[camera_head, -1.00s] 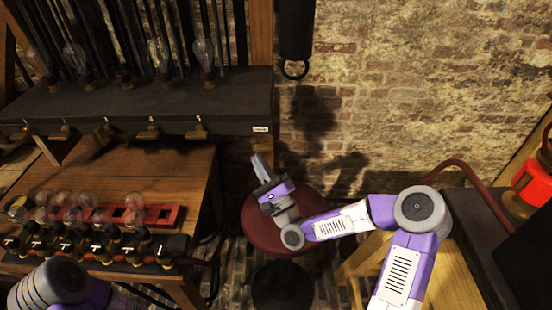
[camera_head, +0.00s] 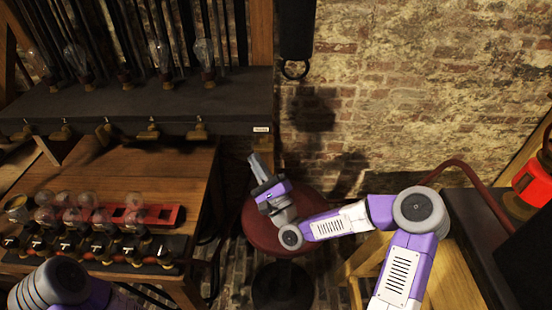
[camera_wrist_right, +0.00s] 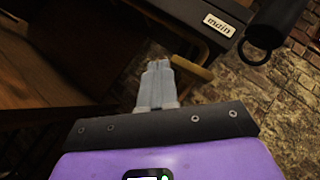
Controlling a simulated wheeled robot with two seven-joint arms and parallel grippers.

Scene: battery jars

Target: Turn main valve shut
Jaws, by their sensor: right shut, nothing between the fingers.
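The main valve is a brass handle (camera_head: 259,140) under the right end of the dark shelf, below a small white label (camera_head: 261,129). In the right wrist view the label (camera_wrist_right: 219,25) reads "main", and the brass handle (camera_wrist_right: 192,68) shows just beyond my fingertips, partly hidden by them. My right gripper (camera_head: 256,157) is shut and empty, its fingertips just below the handle in the head view; the right wrist view shows its fingers (camera_wrist_right: 158,66) together. I cannot tell if they touch the handle. Of my left arm only a part shows at the lower left; its gripper is out of view.
Several more brass valves (camera_head: 150,132) line the shelf (camera_head: 170,98), with glass bulbs above. A wooden bench (camera_head: 150,170) holds a red rack (camera_head: 160,215) of bulbs. A black cylinder with a ring (camera_head: 296,68) hangs right of the shelf. A round red stool (camera_head: 265,235) stands beneath my right arm.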

